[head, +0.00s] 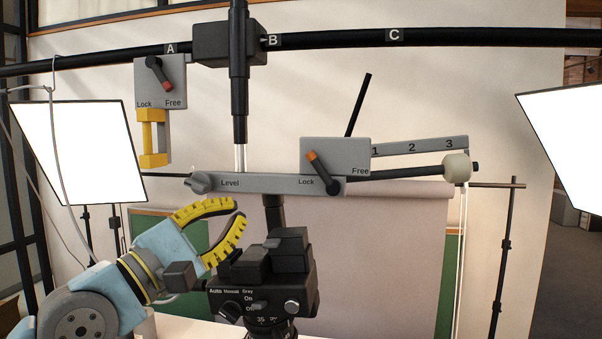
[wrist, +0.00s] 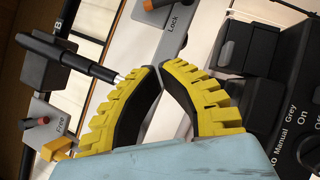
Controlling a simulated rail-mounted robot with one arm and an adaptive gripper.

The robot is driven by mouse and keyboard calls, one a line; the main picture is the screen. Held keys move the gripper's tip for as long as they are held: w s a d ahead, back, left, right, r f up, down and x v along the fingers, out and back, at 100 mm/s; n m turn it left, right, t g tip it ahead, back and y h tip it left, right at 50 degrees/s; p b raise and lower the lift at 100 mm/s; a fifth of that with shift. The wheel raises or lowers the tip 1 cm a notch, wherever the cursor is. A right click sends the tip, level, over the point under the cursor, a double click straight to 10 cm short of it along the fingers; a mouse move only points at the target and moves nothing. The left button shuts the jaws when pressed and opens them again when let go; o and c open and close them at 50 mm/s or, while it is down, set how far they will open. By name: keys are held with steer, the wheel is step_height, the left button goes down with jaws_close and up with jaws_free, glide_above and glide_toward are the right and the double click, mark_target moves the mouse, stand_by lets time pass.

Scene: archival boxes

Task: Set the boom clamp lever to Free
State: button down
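Two levers have Lock and Free marks; I cannot tell for sure which the task names. On the boom plate (head: 335,150), the orange-tipped lever (head: 322,172) leans up and left from its black pivot, its tip above the Lock mark and away from Free. On the upper-left plate (head: 175,75), the other orange-tipped lever (head: 160,74) points down and right towards Free. My gripper (head: 239,210) is below and left of the boom plate, touching neither lever. Its yellow, curved fingers nearly meet at the tips, with nothing between them; they also show in the wrist view (wrist: 162,68).
A black camera body (head: 265,280) with dials stands just right of my gripper. The Level bar (head: 260,184) and a vertical black post (head: 239,70) are above it. A yellow handle (head: 152,140) hangs at upper left. Bright light panels (head: 75,150) flank the scene.

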mark_target(309, 163)
steer(key=shift+d, duration=0.1)
steer(key=p+x, duration=0.3)
steer(key=x, duration=0.7)
steer(key=shift+r, duration=0.1)
steer(key=shift+w+d+r+p, duration=0.1)
steer(key=shift+d+r+p, duration=0.55)
steer(key=shift+d, duration=0.25)
steer(key=shift+d+r, duration=0.35)
steer(key=shift+d, duration=0.35)
steer(key=shift+d+r, duration=0.1)
steer(key=shift+d, duration=0.1)
